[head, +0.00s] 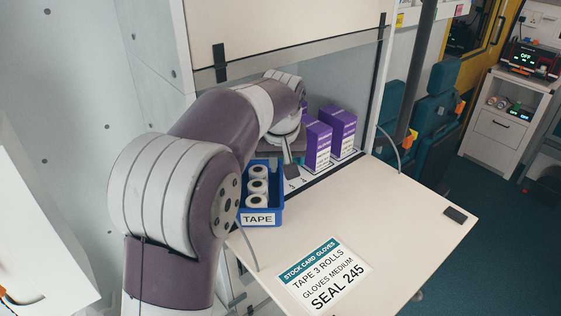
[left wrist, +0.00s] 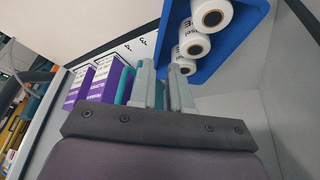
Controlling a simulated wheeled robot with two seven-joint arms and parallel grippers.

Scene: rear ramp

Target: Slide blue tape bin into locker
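The blue tape bin (head: 281,213) stands at the locker opening, at the left end of the lowered cream shelf. It holds white tape rolls (head: 258,187) and has a TAPE label on its front. In the left wrist view the blue bin (left wrist: 235,28) is at the upper right. My left gripper (left wrist: 167,75) reaches over the bin's back. Its fingers are close together with the bin's blue wall between them, so it looks shut on that wall. In the head view my own arm hides part of the bin and most of this gripper. My right gripper is not in view.
Purple-and-white glove boxes (head: 318,146) stand inside the locker (head: 355,84), right of the bin. A stock card (head: 325,275) lies on the cream shelf (head: 390,225), whose right part is mostly clear. Teal seats (head: 437,105) and a white cabinet (head: 497,125) stand beyond.

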